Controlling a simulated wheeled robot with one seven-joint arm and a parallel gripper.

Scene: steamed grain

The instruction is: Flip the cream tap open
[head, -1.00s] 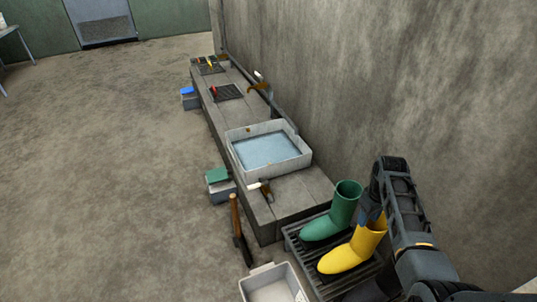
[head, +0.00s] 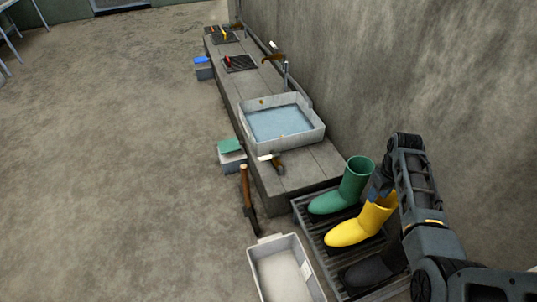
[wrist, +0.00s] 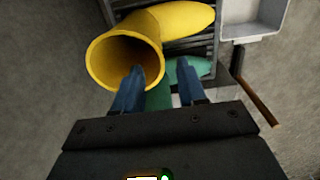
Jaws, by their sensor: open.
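A small cream lever (head: 275,46), which looks like the cream tap, stands by the wall beyond the basin in the head view. A brown, spout-like part (head: 272,57) is just below it. It is too small to tell how the lever is set. My gripper (head: 379,188) is far from it, at the lower right, over the boots. In the wrist view my gripper (wrist: 158,76) has its two blue fingers apart with nothing held between them. The tap is not seen in the wrist view.
A basin of water (head: 316,137) sits on the long stone bench (head: 300,181). Green (head: 354,181) and yellow (head: 355,232) boots stand on a slatted rack (head: 310,208) below my arm. A white tub (head: 259,249) and a wooden-handled tool (head: 245,188) lie nearby.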

